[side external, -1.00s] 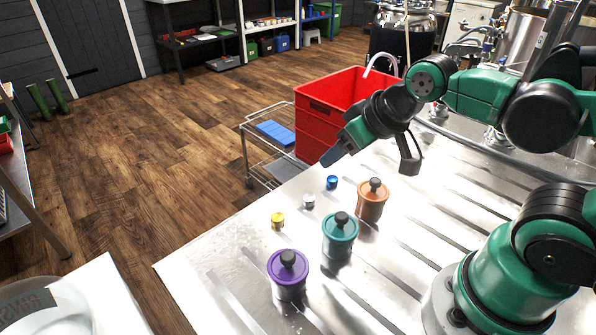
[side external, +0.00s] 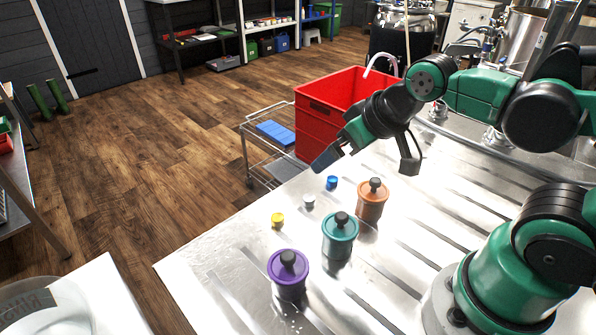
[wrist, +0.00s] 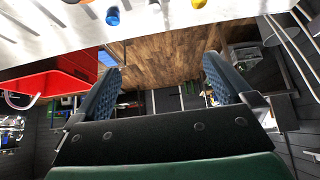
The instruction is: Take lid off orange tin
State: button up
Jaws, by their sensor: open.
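The orange tin (side external: 370,205) stands upright on the metal worktop, with its orange lid and dark knob (side external: 375,184) on top. My gripper (side external: 365,160) is open and empty, above and behind the orange tin, apart from it. In the wrist view my gripper (wrist: 162,80) shows its two dark padded fingers wide apart with nothing between them. A teal-lidded tin (side external: 340,240) and a purple-lidded tin (side external: 288,275) stand in a row towards the front left. The orange tin is not seen in the wrist view.
Small blue (side external: 332,182), white (side external: 308,201) and yellow (side external: 278,220) pieces lie left of the tins. A red crate (side external: 335,105) stands behind the worktop's edge, beside a wire trolley (side external: 262,150).

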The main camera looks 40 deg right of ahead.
jog(key=m+g, duration=0.7)
send_over(377, 181)
notch_tip(377, 181, down, 3)
jog(key=shift+f, duration=2.95)
jog(key=shift+c, duration=0.2)
jog(key=c, duration=1.1)
